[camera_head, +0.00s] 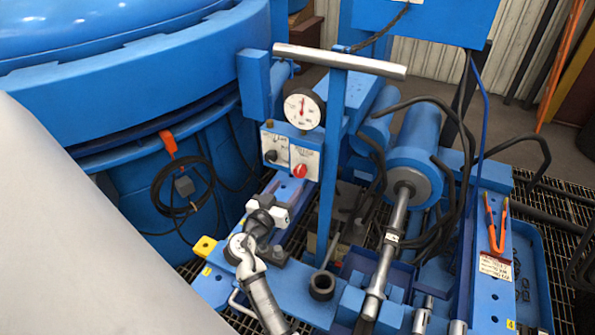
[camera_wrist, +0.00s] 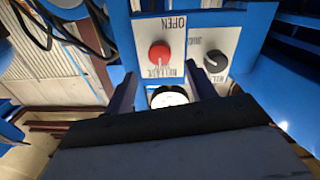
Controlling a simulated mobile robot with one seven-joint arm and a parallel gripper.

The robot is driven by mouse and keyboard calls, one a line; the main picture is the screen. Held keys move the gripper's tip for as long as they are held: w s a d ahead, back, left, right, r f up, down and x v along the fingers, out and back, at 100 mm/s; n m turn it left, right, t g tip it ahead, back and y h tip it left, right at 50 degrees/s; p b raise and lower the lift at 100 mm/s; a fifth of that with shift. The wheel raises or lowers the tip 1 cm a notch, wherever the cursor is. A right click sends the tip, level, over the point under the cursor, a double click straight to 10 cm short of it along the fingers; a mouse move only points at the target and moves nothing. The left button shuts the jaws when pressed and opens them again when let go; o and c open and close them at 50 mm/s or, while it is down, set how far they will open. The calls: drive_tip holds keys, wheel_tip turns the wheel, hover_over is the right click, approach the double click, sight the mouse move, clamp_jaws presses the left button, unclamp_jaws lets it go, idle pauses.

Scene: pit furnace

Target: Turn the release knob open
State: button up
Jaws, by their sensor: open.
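The release knob is a round red knob (camera_head: 299,171) on a white label plate on the front of a blue control box. In the wrist view the red knob (camera_wrist: 160,53) appears upside down, with the words OPEN and RELEASE on its plate. My gripper (camera_head: 290,188) is just below and in front of the box. In the wrist view its two dark fingers (camera_wrist: 162,76) are apart, with the red knob beyond and between their tips. Nothing is held. Contact with the knob cannot be made out.
A black knob (camera_head: 271,156) sits beside the red one; it also shows in the wrist view (camera_wrist: 215,62). A dial gauge (camera_head: 303,108) is above the box. A blue post with a grey crossbar (camera_head: 340,61) stands close right. A blue cylinder (camera_head: 416,160) is farther right.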

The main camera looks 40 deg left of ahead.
sight(298, 174)
drive_tip(key=w, duration=0.3)
drive_tip(key=w+a+p, duration=0.1)
drive_tip(key=w, duration=0.3)
drive_tip(key=shift+a, duration=0.2)
drive_tip(key=c, duration=1)
